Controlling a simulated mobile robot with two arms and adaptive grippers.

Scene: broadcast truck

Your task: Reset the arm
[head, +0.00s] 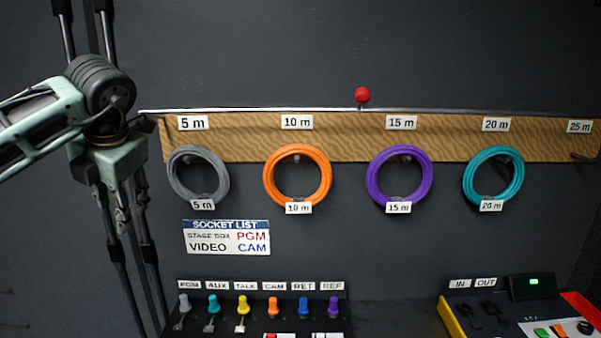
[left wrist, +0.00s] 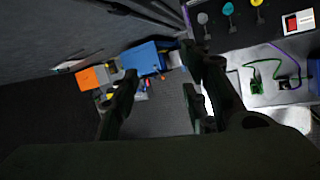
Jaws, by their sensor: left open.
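My left arm comes in from the left in the head view. My left gripper (head: 123,222) hangs pointing down in front of black stand poles, left of the wooden board. In the left wrist view its fingers (left wrist: 158,92) are apart with nothing between them. A grey 5 m cable coil (head: 198,174) hangs to the right of the gripper, apart from it. My right gripper does not show.
Orange (head: 297,176), purple (head: 399,174) and teal (head: 493,177) coils hang on the wooden board (head: 345,125); the 25 m peg is bare. A socket panel (head: 262,322) and a yellow-edged console (head: 480,312) stand below. A blue box (left wrist: 143,58) lies beneath the gripper.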

